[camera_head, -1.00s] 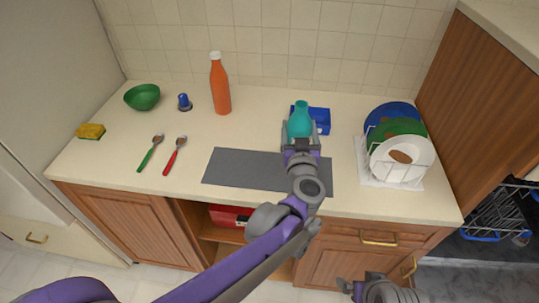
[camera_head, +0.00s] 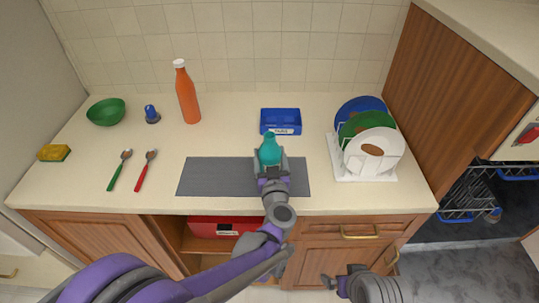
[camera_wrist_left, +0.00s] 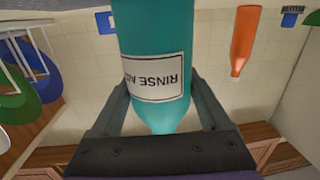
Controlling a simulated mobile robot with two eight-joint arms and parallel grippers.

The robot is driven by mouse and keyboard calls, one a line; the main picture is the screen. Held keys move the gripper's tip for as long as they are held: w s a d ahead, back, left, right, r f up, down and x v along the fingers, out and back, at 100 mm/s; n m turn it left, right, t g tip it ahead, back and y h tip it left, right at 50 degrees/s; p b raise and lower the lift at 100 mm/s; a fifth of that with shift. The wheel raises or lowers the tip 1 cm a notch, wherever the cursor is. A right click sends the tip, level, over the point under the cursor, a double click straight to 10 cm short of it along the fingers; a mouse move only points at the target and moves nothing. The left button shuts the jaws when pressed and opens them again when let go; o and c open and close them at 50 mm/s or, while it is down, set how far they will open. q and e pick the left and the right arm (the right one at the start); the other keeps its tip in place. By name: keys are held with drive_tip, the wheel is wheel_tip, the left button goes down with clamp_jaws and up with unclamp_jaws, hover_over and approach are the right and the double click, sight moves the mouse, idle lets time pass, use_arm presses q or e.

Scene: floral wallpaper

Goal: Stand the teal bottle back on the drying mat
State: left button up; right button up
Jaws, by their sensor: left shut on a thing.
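The teal bottle (camera_head: 269,148) is upright, shut in my left gripper (camera_head: 270,163), over the right part of the dark grey drying mat (camera_head: 212,176) in the head view. The gripper hides its lower part, so I cannot tell whether its base touches the mat. In the left wrist view, which is upside down, the bottle (camera_wrist_left: 152,30) stands between the two fingers with a white "RINSE" label showing. My right gripper (camera_head: 330,282) is low in front of the counter, away from the bottle; its jaw opening is unclear.
A rack with plates (camera_head: 372,145) stands to the right. An orange bottle (camera_head: 187,95), blue-topped item (camera_head: 152,114), green bowl (camera_head: 106,112), sponge (camera_head: 54,153) and two spoons (camera_head: 145,172) are to the left. The mat's left part is clear.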

use_arm(q)
drive_tip(key=shift+f+b, duration=0.25)
drive_tip(key=shift+b, duration=0.05)
drive_tip(key=o, duration=1.5)
drive_tip(key=shift+s, duration=0.1)
drive_tip(key=shift+c, duration=0.2)
drive_tip(key=shift+r, duration=0.15)
